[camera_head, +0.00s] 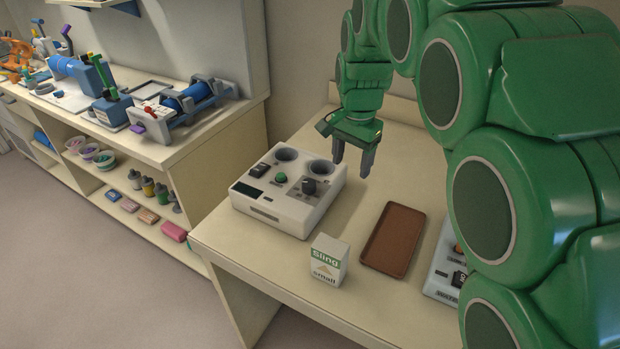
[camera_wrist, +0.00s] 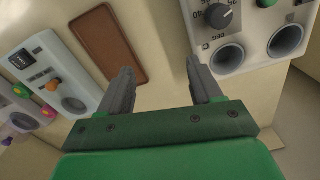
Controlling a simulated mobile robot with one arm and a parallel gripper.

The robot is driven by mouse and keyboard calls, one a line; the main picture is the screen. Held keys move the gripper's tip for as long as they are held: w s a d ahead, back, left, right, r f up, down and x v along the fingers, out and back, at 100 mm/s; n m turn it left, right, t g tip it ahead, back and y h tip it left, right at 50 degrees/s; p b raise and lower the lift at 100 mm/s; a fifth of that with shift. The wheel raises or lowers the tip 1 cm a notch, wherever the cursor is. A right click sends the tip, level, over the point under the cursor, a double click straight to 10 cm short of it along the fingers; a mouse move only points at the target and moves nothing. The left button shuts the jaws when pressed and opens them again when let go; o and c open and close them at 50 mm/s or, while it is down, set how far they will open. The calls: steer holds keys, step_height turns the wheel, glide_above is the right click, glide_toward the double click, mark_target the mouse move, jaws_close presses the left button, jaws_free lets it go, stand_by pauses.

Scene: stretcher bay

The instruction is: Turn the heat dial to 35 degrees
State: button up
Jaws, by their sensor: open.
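The heat dial is a dark grey round knob (camera_head: 309,185) on top of a white heater box (camera_head: 296,219), at its right side. In the wrist view the dial (camera_wrist: 216,17) is at the top right with printed numbers around it, seen upside down. Its exact pointer setting is too small to tell. My gripper (camera_head: 353,163) is open and empty, pointing down above the table just right of and behind the box. In the wrist view its two fingertips (camera_wrist: 160,70) are apart, with bare table between them, and the dial lies beyond the right finger.
The box also has two round wells (camera_head: 286,154), a green button (camera_head: 281,178) and a black switch (camera_head: 258,170). A small "Sling" carton (camera_head: 329,260), a brown tray (camera_head: 393,240) and another control box (camera_head: 440,270) stand on the table. A crowded bench (camera_head: 165,150) is at left.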

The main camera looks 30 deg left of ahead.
glide_above(310, 182)
step_height(310, 182, down, 2)
steer(key=shift+d+f, duration=0.1)
steer(key=shift+f, duration=3.9)
steer(key=c, duration=1)
steer(key=shift+c, duration=0.2)
